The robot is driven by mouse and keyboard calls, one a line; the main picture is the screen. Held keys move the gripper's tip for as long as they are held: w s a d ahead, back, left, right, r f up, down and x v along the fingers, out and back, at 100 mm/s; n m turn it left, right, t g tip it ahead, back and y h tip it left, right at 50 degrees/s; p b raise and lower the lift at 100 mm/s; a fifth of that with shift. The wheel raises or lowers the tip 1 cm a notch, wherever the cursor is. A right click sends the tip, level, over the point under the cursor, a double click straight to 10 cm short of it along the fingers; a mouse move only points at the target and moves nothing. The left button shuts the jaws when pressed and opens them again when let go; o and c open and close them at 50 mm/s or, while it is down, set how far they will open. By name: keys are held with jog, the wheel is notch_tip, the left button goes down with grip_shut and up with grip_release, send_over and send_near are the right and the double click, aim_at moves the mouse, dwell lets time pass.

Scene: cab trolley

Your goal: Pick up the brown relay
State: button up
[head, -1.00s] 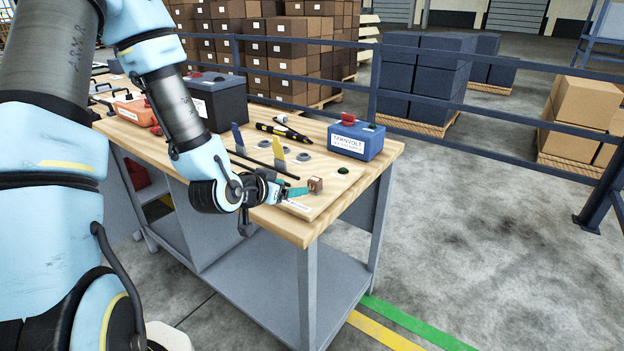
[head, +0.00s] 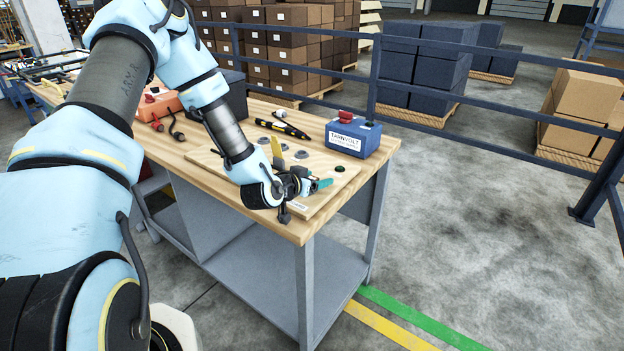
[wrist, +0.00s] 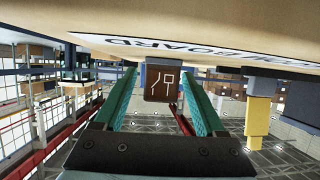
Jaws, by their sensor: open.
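The brown relay (wrist: 162,82), a small block with a pale symbol on its face, sits between the two teal fingers of my gripper (wrist: 162,72) in the wrist view. The fingers are open, with a visible gap on each side of the relay. The relay adjoins the pale wooden board (wrist: 225,25), which fills the top of that view. In the head view my gripper (head: 318,186) is low over the right part of the board (head: 312,205). I cannot make out the relay there; my gripper appears to hide it.
A yellow upright piece (head: 277,150) stands on the board beside my arm; it also shows in the wrist view (wrist: 258,115). A green button (head: 340,169) is close behind my gripper. A blue box (head: 366,142) with a red top knob stands behind. The bench's front edge is near.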

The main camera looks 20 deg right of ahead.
jog(key=shift+w+d+f, duration=0.2)
jog(key=shift+w+d, duration=0.05)
jog(key=shift+d, duration=0.1)
grip_shut()
dwell(0.4)
